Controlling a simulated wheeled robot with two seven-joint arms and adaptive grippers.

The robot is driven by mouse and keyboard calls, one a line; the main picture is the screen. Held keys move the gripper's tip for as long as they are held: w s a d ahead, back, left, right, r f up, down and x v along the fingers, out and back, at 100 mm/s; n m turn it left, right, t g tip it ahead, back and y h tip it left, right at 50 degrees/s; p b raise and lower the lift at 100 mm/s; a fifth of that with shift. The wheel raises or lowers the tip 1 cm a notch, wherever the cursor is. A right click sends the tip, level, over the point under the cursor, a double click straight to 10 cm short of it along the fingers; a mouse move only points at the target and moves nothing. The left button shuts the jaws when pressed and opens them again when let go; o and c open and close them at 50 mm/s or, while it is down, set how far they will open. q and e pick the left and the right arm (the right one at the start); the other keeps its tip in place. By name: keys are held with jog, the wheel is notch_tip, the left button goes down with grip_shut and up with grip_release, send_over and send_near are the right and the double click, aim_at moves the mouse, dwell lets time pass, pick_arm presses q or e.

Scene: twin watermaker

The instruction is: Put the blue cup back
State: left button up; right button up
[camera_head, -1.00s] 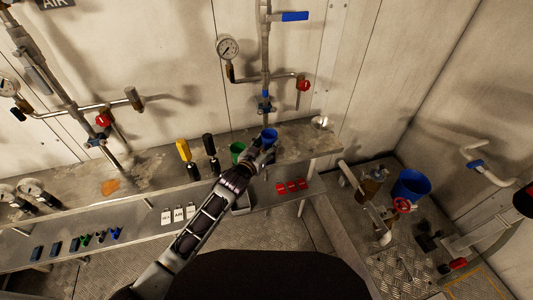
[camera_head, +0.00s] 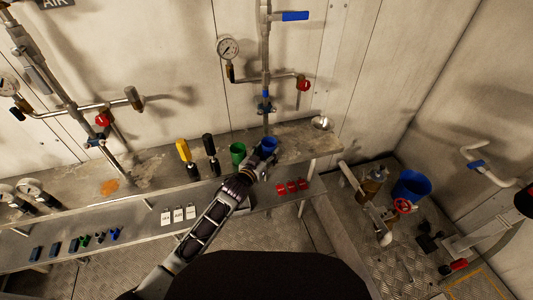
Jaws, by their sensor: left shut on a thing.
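The small blue cup (camera_head: 269,143) is upright at the upper shelf, to the right of the green cup (camera_head: 237,152). My left gripper (camera_head: 264,153) reaches in from below and is shut on the blue cup. The fingers hide part of the cup's near side, and I cannot tell whether its base touches the shelf. My right gripper is not in view.
The upper shelf (camera_head: 298,144) has free room right of the cup, up to a small metal bowl (camera_head: 322,123). Yellow (camera_head: 184,151) and black (camera_head: 208,144) handled tools stand left. Red blocks (camera_head: 292,187) and white tags (camera_head: 178,214) lie on the lower shelf. A pipe with valves hangs behind.

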pick_arm(q)
jog(key=shift+f, duration=0.1)
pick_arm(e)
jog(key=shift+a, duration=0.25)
pick_arm(q)
jog(key=o, duration=0.6)
jog(key=shift+o, duration=0.8)
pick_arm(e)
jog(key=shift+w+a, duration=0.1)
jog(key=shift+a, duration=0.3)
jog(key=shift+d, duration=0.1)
